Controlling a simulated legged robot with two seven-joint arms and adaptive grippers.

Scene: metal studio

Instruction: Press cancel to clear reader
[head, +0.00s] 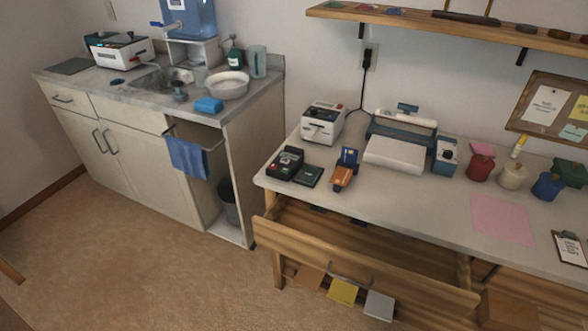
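A dark card reader (285,164) with a small screen and keypad lies near the left end of the white worktop (420,197). Its keys are too small to tell apart, so I cannot pick out the cancel key. A flat dark green pad (309,175) lies just to its right. A blue card (349,157) stands in a small orange-brown holder (342,178) further right. Neither of my grippers is in the head view.
A white label printer (323,123) stands behind the reader, and a larger blue-and-white machine (395,155) stands to the right. Below the worktop, a wooden drawer (370,276) is pulled open and juts forward. A sink counter (245,110) stands at the left.

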